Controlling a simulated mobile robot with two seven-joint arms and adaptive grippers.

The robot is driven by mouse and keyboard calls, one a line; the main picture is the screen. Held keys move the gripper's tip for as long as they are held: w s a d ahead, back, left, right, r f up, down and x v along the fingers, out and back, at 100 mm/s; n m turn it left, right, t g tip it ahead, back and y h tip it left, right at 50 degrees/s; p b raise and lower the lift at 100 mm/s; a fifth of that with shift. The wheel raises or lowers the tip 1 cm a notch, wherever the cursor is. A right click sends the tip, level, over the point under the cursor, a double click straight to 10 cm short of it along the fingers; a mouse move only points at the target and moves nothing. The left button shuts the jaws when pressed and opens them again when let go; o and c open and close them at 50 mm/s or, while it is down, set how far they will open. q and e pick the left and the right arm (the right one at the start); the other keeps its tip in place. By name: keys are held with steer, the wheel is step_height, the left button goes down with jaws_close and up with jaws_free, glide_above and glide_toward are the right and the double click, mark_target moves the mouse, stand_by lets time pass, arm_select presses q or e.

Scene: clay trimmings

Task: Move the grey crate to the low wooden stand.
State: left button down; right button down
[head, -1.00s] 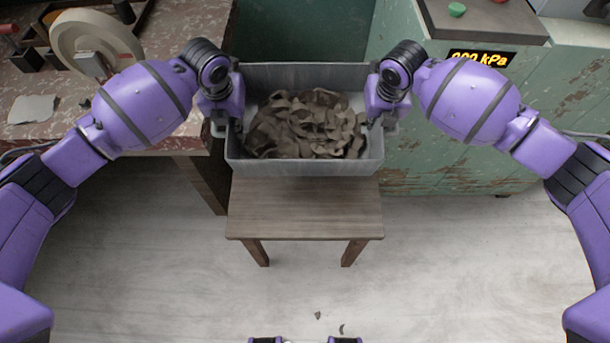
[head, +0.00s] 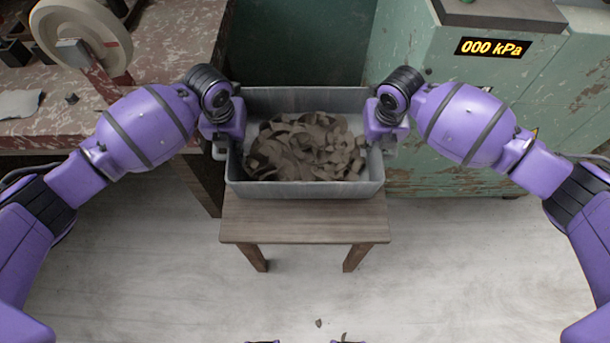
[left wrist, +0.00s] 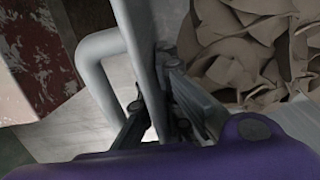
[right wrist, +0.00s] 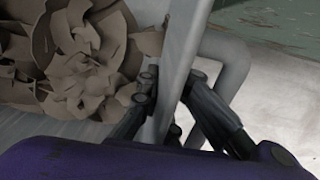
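The grey crate (head: 305,190) is full of brown clay trimmings (head: 305,147) and looks level. It overlaps the back part of the low wooden stand (head: 305,225), whose front strip and front legs show. I cannot tell whether the crate touches the stand top. My left gripper (head: 233,132) is at the crate's left side and my right gripper (head: 376,132) at its right side. In the left wrist view the fingers (left wrist: 160,100) clasp the crate's side wall beside a handle. In the right wrist view the fingers (right wrist: 160,105) clasp the opposite wall likewise.
A speckled red worktable (head: 175,70) with a pale wheel (head: 80,35) stands at the left. A worn green cabinet (head: 470,100) with a display reading 000 kPa stands at the right. The pale floor (head: 300,290) in front is clear except for small scraps.

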arm_select(q)
steer(key=shift+a+f, duration=0.2)
steer(key=shift+f, duration=0.2)
arm_select(e)
steer(key=shift+d+f, duration=0.2)
steer(key=shift+f, duration=0.2)
arm_select(q)
steer(key=c, duration=2.2)
jaws_free()
steer(key=shift+s, duration=0.1)
arm_select(e)
steer(key=c, duration=2.2)
jaws_free()
arm_select(q)
steer(key=shift+o, duration=1.1)
arm_select(e)
steer(key=shift+o, duration=1.1)
steer(key=shift+s, duration=0.1)
